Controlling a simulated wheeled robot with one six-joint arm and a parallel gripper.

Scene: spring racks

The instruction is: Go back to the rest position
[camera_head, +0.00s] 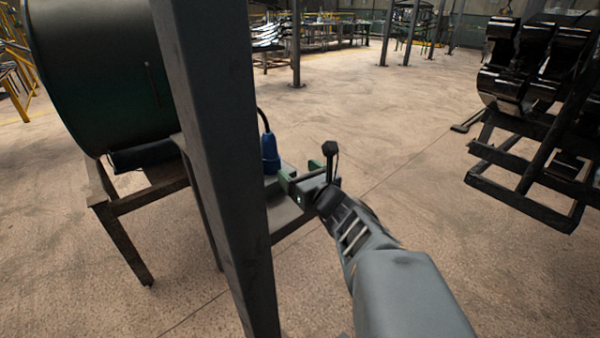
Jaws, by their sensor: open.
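My grey arm reaches in from the lower right of the head view. Its end, my gripper (306,188), is at a small green fixture (286,182) on the end of a metal stand. The jaws are open, but they are small and dark here. I cannot tell whether they touch the fixture. A dark upright piece with a knob (330,150) rises beside my wrist. A blue plug-like part (270,153) with a black cable stands just left of the gripper.
A dark grey post (225,150) stands close on the left of the arm. Behind it is a large dark green drum (95,75) on a metal frame (125,205). A rack of shiny black springs (510,85) stands at right. The concrete floor between is clear.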

